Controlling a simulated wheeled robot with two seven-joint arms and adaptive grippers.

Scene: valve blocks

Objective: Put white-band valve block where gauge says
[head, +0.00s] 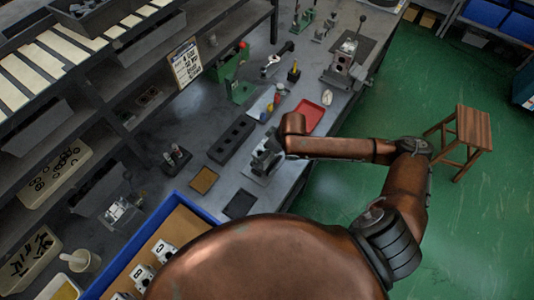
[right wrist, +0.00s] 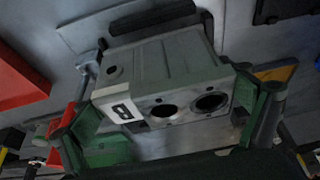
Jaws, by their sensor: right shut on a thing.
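A grey valve block (right wrist: 165,75) with two round ports and a white label marked like B or 8 fills the middle of the right wrist view. My right gripper (right wrist: 180,125), with green finger pads at both sides of the block, is shut on it. In the head view this gripper (head: 266,158) is over the workbench, below the red tray, and largely hidden by my arm. Other white-labelled valve blocks (head: 163,250) sit in the blue-rimmed crate (head: 122,258) at the lower left. My left gripper is not in view.
On the bench are a red tray (head: 308,117), a black holed rack (head: 231,140), a yellow-brown mat (head: 203,180) and a dark mat (head: 240,204). A green fixture (head: 241,90) and a machine (head: 345,62) stand farther back. Shelves (head: 80,130) line the left.

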